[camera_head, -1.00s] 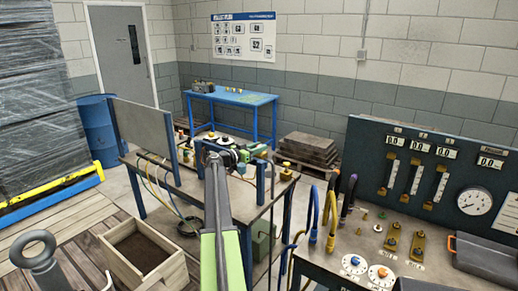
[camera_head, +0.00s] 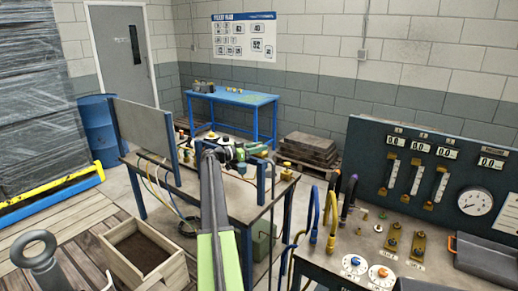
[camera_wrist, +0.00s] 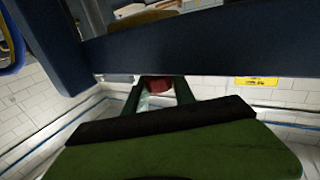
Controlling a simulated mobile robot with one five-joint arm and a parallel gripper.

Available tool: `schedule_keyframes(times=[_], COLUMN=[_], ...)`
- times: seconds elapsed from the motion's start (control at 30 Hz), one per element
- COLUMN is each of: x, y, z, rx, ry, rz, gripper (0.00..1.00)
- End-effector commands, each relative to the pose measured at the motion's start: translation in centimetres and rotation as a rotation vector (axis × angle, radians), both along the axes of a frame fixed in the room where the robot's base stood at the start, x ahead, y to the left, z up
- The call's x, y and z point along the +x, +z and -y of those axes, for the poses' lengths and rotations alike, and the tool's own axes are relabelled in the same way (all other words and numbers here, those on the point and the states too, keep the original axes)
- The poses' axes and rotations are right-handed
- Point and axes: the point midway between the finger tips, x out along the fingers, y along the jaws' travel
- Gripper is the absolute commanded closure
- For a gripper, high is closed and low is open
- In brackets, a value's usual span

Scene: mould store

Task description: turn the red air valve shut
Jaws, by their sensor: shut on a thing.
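The red valve (camera_wrist: 158,83) shows as a small red part at the centre of the wrist view, partly covered. My gripper (camera_wrist: 159,89) has its two green fingers on either side of it and is shut on it. A dark blue bar crosses just above the red part in the wrist view. In the head view my arm reaches over the middle bench, and its wrist end hides the valve. The valve's angle cannot be told.
The middle bench (camera_head: 240,208) carries an upright grey panel (camera_head: 145,130) at left and blue posts. A console (camera_head: 430,150) with gauges and hoses stands at right. A wooden box (camera_head: 165,280) is at lower left. A blue table (camera_head: 235,97) stands behind.

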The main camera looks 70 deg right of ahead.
Motion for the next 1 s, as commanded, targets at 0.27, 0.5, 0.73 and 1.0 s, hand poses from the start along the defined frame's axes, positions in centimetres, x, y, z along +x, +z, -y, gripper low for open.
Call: schedule_keyframes(times=[0.27, 0.5, 0.73, 1.0], x=[0.0, 0.1, 3.1, 8.3], y=[0.1, 0.0, 0.0, 0.0], z=[0.1, -0.1, -3.4, -9.1], rx=[-0.001, -0.001, -0.001, -0.001], ry=[0.002, 0.001, 0.004, 0.003], rz=[-0.002, -0.001, -0.001, -0.001], gripper=[0.47, 0.47, 0.47, 0.47])
